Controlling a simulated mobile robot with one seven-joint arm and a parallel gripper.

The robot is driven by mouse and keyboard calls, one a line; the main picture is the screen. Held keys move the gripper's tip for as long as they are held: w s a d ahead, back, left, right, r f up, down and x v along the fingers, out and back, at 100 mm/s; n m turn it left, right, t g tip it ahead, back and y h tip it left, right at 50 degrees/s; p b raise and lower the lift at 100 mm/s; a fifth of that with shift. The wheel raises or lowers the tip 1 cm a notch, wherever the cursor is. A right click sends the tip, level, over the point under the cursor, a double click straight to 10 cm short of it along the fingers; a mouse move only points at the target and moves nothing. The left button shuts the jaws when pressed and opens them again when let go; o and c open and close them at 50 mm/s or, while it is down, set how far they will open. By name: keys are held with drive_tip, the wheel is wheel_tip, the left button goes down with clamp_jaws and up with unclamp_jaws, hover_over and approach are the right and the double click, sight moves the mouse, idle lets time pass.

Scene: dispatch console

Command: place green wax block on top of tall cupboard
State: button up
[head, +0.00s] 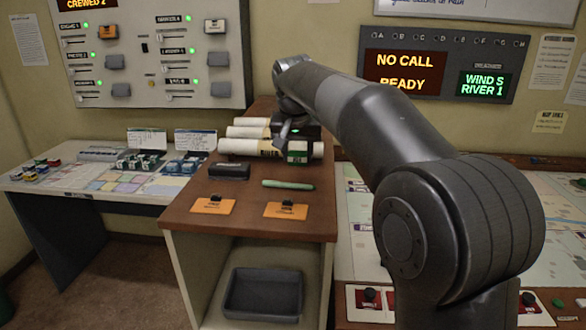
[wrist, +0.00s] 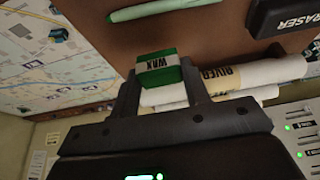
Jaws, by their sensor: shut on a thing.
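The green wax block (head: 297,153), with a white label band, is between the fingers of my gripper (head: 297,143). In the wrist view the block (wrist: 157,70) reads WAX, and the two fingers of my gripper (wrist: 158,78) close on its sides. The tall cupboard (head: 237,222) has a brown top and an open front. The block is over the back part of this top, in front of paper rolls. I cannot tell whether it touches the top.
Paper rolls (head: 240,146) lie at the back of the top. A dark eraser (head: 229,171), a green marker (head: 288,184) and two orange cards (head: 213,206) (head: 284,211) lie nearer the front. A grey tray (head: 262,312) is inside the cupboard. Bare top remains between them.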

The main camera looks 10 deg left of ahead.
sight(294, 161)
drive_tip(key=shift+w+a+f, duration=0.1)
drive_tip(key=shift+a+f, duration=0.1)
drive_tip(key=shift+a, duration=0.2)
drive_tip(key=shift+f, duration=2.05)
drive_tip(key=o, duration=1)
drive_tip(key=shift+f, duration=0.15)
drive_tip(key=shift+c, duration=0.2)
